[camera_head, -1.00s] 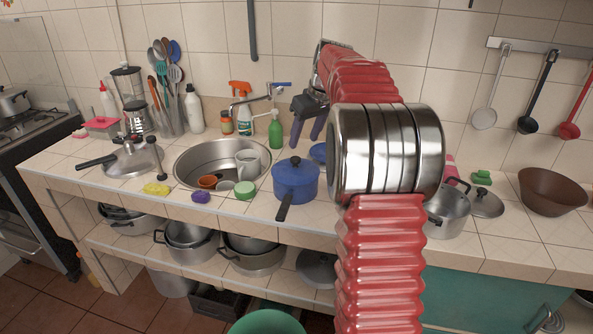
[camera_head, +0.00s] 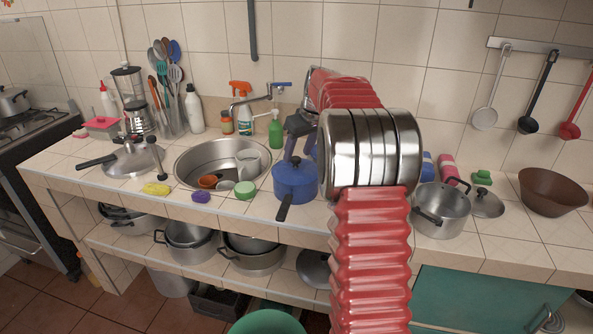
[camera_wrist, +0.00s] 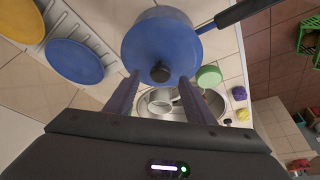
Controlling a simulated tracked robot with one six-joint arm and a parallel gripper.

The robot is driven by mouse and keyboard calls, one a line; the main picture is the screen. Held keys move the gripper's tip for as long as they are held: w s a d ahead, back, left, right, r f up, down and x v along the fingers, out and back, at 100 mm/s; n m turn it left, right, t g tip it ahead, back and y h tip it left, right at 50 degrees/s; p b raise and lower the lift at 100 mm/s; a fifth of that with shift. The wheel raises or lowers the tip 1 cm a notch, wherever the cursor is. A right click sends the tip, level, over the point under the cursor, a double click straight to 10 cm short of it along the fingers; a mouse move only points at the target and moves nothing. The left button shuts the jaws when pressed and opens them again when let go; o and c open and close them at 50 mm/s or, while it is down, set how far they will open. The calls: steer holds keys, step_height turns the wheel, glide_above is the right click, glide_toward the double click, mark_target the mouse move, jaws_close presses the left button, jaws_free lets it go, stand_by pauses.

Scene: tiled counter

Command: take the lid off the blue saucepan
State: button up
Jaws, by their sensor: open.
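The blue saucepan (camera_head: 296,185) stands on the tiled counter right of the sink, its dark handle pointing toward the front edge. Its blue lid (camera_head: 294,168) is on it, with a dark knob on top. In the wrist view the lid (camera_wrist: 140,52) faces the camera, and its knob (camera_wrist: 160,72) lies between the fingertips. My gripper (camera_wrist: 160,88) is open, one finger on each side of the knob, with gaps showing. In the head view my gripper (camera_head: 295,150) is just above the lid. I cannot tell its exact height over the knob.
The steel sink (camera_head: 180,172) with cups is left of the saucepan. A green soap bottle (camera_head: 275,132) stands behind it. A steel pot (camera_head: 441,212) stands right of my arm. Blue and yellow plates (camera_wrist: 73,62) show in the wrist view. The counter's front edge is close.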

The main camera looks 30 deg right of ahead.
steer(key=shift+x, duration=1.05)
steer(key=shift+c, duration=0.2)
jaws_close()
